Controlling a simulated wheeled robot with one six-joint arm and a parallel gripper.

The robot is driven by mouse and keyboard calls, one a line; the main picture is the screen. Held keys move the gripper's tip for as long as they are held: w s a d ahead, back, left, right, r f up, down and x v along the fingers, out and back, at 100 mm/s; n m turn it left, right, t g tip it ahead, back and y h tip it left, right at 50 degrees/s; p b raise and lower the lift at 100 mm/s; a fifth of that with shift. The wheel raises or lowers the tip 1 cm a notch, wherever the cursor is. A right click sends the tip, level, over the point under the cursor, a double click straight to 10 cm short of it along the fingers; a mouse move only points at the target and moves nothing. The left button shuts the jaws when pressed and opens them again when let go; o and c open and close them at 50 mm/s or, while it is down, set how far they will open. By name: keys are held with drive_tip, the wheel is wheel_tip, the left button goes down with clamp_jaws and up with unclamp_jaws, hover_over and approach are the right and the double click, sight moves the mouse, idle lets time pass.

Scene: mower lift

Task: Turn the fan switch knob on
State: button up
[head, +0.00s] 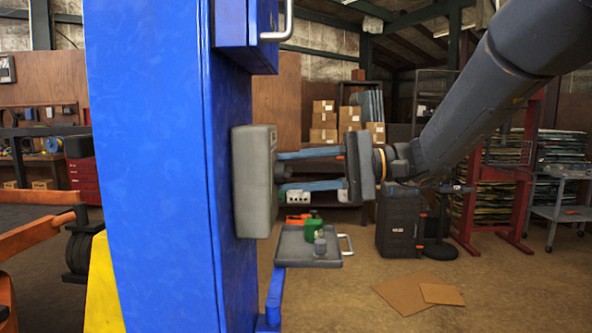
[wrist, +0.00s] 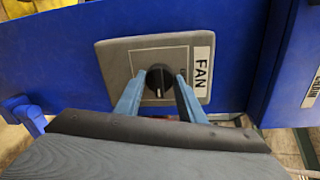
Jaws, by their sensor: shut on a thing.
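The grey fan switch box (head: 255,180) is fixed to the side of a tall blue post. In the wrist view, the box (wrist: 118,62) carries a white FAN label (wrist: 201,66) and a round black knob (wrist: 159,77) with a white mark at its lower edge in the picture. My gripper (head: 281,171) reaches in from the right in the head view, its two blue fingers at the box face. In the wrist view, the fingers (wrist: 159,88) stand on either side of the knob, shut on it. The knob is hidden in the head view.
A grey tray (head: 295,259) with a green item (head: 313,228) and other small items is on the post below the box. A blue cabinet (head: 232,30) with a handle sits above.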

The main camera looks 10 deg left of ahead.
drive_tip(key=o, duration=1)
drive_tip(key=d, duration=0.2)
drive_tip(key=d+b, duration=0.1)
drive_tip(key=d, duration=0.2)
drive_tip(key=d+b, duration=0.1)
drive_tip(key=d, duration=0.1)
drive_tip(key=shift+w+d+r, duration=0.25)
drive_tip(key=shift+d+r, duration=0.1)
drive_tip(key=shift+d, duration=0.05)
drive_tip(key=shift+f, duration=0.1)
